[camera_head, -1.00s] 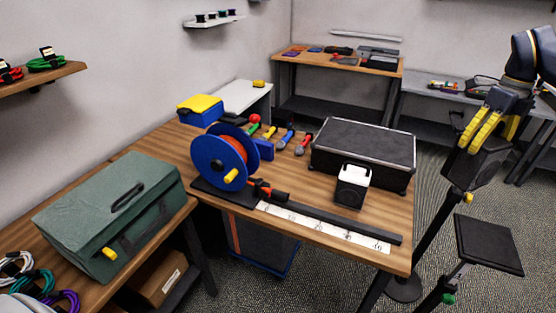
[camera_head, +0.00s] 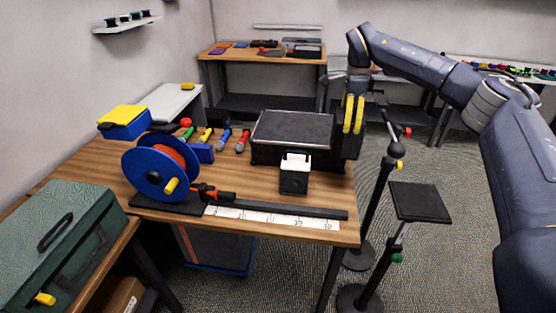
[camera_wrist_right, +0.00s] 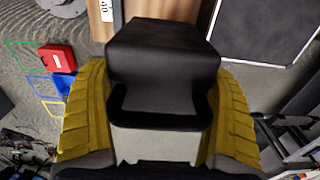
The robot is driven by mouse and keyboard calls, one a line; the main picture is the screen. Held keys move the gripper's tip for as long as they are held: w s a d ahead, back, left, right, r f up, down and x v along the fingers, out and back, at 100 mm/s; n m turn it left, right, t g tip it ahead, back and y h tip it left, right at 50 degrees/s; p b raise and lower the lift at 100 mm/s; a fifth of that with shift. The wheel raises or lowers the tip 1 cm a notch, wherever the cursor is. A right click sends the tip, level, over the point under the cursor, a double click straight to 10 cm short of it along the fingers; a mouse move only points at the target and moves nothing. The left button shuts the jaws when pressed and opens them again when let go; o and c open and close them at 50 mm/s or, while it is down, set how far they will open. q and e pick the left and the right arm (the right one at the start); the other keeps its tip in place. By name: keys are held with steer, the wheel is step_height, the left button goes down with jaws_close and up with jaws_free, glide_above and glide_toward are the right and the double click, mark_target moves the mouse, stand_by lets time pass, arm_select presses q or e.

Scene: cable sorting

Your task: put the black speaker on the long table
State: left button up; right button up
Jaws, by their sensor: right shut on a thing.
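The black speaker (camera_head: 348,142) is a dark box held in my right gripper (camera_head: 353,122). In the right wrist view the speaker (camera_wrist_right: 162,60) fills the middle, between the yellow finger pads of the gripper (camera_wrist_right: 158,125), which is shut on it. The long table (camera_head: 95,172) has a wooden top and stands in the middle of the head view. The speaker is at the table's right end, beside the black case; whether it touches anything is unclear. My left gripper is out of view.
The black case (camera_head: 292,130), a white-topped black box (camera_head: 294,180), a blue reel (camera_head: 150,175) and a ruler strip (camera_head: 270,218) occupy the table. Stands (camera_head: 420,202) rise at its right end. Bare wood shows between the reel and the white-topped box.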

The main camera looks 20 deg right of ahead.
mark_target(346, 139)
step_height(346, 139, down, 19)
steer(key=shift+f, duration=0.2)
stand_by(0.7)
steer(key=shift+f, duration=0.1)
steer(key=o, duration=1.3)
steer(key=shift+f, duration=0.1)
step_height(346, 139, up, 12)
steer(key=shift+r, duration=0.15)
